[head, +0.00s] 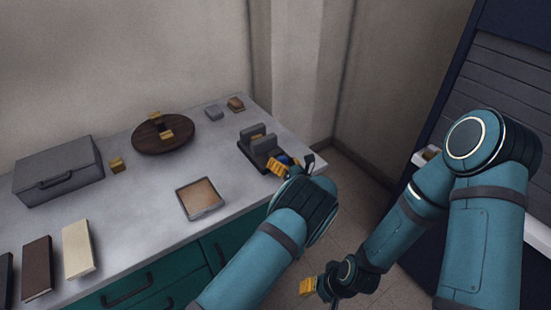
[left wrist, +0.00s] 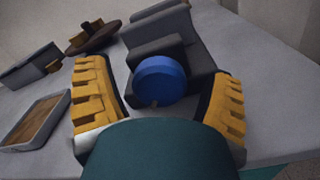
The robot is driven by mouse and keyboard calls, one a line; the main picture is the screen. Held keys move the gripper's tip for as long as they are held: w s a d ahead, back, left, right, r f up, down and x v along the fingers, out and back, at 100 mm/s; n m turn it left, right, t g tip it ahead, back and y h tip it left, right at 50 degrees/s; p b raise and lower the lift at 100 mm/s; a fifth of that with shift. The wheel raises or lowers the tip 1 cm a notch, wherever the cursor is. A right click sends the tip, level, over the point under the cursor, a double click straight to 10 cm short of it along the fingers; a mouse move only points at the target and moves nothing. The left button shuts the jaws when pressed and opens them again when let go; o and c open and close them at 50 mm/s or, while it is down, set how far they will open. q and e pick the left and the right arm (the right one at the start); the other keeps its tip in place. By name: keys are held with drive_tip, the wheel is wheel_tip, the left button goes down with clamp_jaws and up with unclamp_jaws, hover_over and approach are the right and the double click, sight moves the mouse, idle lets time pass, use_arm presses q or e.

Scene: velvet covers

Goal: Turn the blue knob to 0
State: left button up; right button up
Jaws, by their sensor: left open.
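The blue knob (left wrist: 160,79) is a round disc on the front of a dark grey block-shaped unit (left wrist: 195,60). A small dark mark shows at its lower edge; I cannot read any scale or 0. In the head view the knob (head: 282,159) is partly hidden by my left gripper (head: 290,167). In the left wrist view my left gripper (left wrist: 158,78) is open, with one yellow finger on each side of the knob and a gap at both sides. My right gripper (head: 309,288) hangs low over the floor, its fingers too small to judge.
The grey unit sits near the counter's right edge (head: 235,170). A shallow tray (head: 200,198), a round dark wooden board (head: 150,140), a grey case (head: 60,172) and small blocks (head: 214,112) stand further left and back. A dark shuttered cabinet (head: 500,80) is at right.

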use_arm(q)
drive_tip(key=shift+w+a, duration=0.1)
drive_tip(key=shift+w, duration=0.05)
drive_tip(key=c, duration=1.2)
